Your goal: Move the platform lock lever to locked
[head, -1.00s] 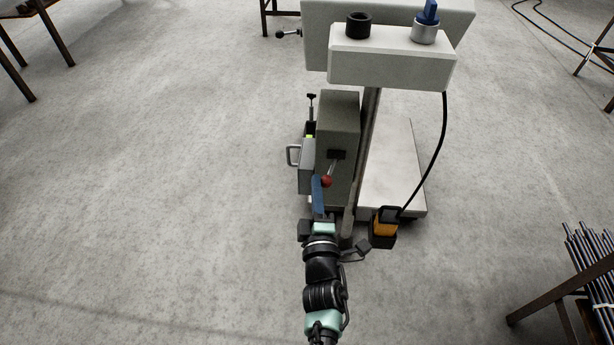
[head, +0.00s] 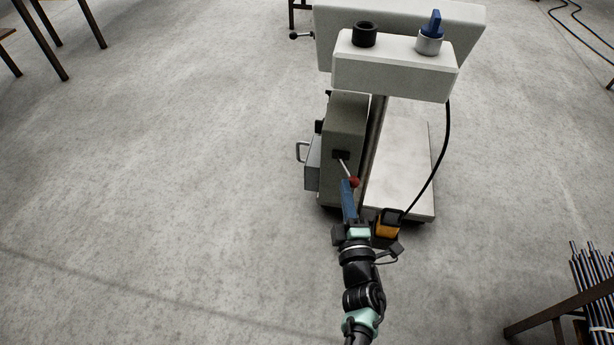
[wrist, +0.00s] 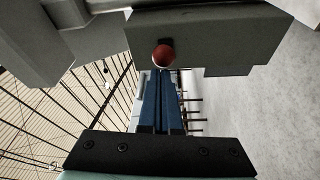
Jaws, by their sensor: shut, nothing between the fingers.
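The lock lever is a short rod with a red ball knob (head: 354,182) on a black mount (head: 341,154), on the end of the grey machine housing (head: 346,122). The rod slants down and to the right from its mount. My gripper (head: 347,184) has its blue fingers shut and empty, with the tips right at the left of the knob. In the wrist view the knob (wrist: 163,56) sits just beyond the fingertips (wrist: 160,74). I cannot tell whether they touch. Lock markings are not visible.
A pale platform (head: 400,170) lies right of the housing. An orange and black box (head: 389,224) with a cable sits close to my wrist. An overhead grey box (head: 395,68) stands above. A rack of rods (head: 592,285) is at lower right.

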